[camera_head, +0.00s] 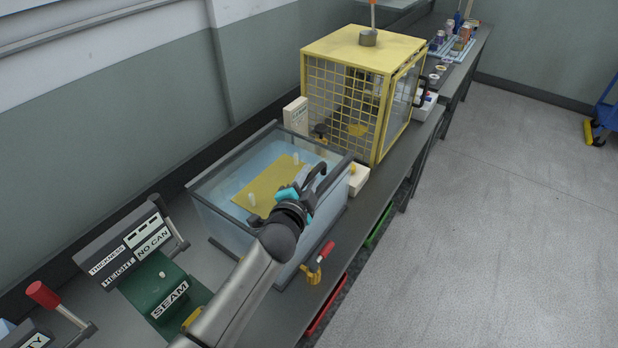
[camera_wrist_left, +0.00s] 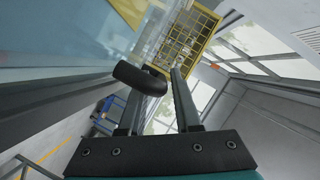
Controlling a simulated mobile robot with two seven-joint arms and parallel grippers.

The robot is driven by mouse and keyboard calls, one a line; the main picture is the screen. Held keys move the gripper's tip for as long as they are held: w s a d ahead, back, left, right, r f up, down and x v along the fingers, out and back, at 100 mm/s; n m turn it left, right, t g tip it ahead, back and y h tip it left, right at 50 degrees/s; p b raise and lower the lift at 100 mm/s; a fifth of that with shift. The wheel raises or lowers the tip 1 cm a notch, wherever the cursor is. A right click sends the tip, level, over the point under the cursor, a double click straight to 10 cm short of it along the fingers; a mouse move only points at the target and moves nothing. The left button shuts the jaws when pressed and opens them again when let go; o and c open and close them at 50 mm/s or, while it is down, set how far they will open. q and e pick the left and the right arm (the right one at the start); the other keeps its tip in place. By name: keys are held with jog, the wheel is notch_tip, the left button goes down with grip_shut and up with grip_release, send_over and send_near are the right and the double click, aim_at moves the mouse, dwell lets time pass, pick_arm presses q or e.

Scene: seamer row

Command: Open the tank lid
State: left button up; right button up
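The glass tank (camera_head: 225,226) with a dark rim stands on the bench in the middle of the head view. Its clear top looks level and closed; a yellow plate (camera_head: 268,186) with small white pegs shows through it. My left gripper (camera_head: 312,182) is at the tank's right-hand side, by a dark handle. In the left wrist view the black curved handle (camera_wrist_left: 140,78) crosses in front of one finger of my left gripper (camera_wrist_left: 155,112). The fingers stand apart; I cannot tell whether they touch the handle. My right gripper is not in view.
A yellow mesh cage (camera_head: 345,95) stands behind the tank. A red-handled clamp (camera_head: 318,262) sits at the bench's front edge. The green seam block (camera_head: 165,290) and gauge signs (camera_head: 130,245) are at the near left. The floor at right is mostly clear.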

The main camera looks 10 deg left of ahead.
pick_arm(q)
jog(key=shift+w+f, duration=0.1)
jog(key=shift+w, duration=0.25)
grip_shut()
dwell(1.3)
